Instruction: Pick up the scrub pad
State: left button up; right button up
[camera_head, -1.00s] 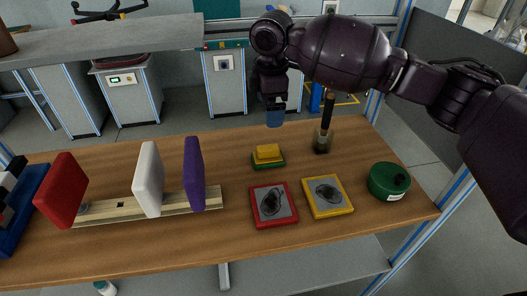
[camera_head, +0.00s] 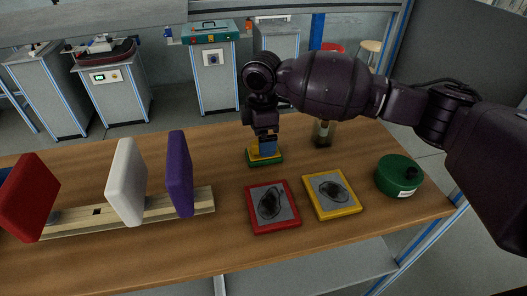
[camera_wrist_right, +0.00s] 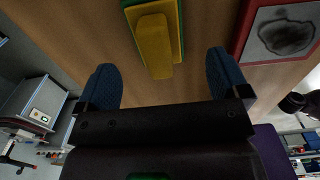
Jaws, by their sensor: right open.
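The scrub pad (camera_head: 265,161) lies on the wooden table, a green base with a yellow block on top. My right gripper (camera_head: 267,146) points down right at the pad and hides part of its yellow top in the head view. In the right wrist view the scrub pad (camera_wrist_right: 154,44) shows beyond and between the blue fingertips of my right gripper (camera_wrist_right: 162,62). The fingers are wide apart with nothing held between them. Whether they touch the pad cannot be told. My left gripper is not in view.
A red-framed tile (camera_head: 272,206) and a yellow-framed tile (camera_head: 332,194) lie in front of the pad. A green round container (camera_head: 399,175) stands at right, a dark glass jar (camera_head: 322,134) behind. Red, white (camera_head: 127,182) and purple (camera_head: 179,174) panels stand on a wooden strip at left.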

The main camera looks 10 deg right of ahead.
jog(key=f, duration=0.2)
jog(key=f+b, duration=0.1)
jog(key=f, duration=0.1)
jog(key=shift+w+d+f, duration=0.1)
jog(key=shift+d+f, duration=0.1)
jog(key=shift+f, duration=0.3)
jog(key=shift+c, duration=0.4)
jog(key=c, duration=0.9)
jog(key=shift+c, duration=0.2)
jog(key=shift+r, duration=0.15)
jog(key=shift+r, duration=0.25)
notch_tip(320, 180, up, 19)
jog(key=p, duration=0.3)
jog(key=shift+r, duration=0.2)
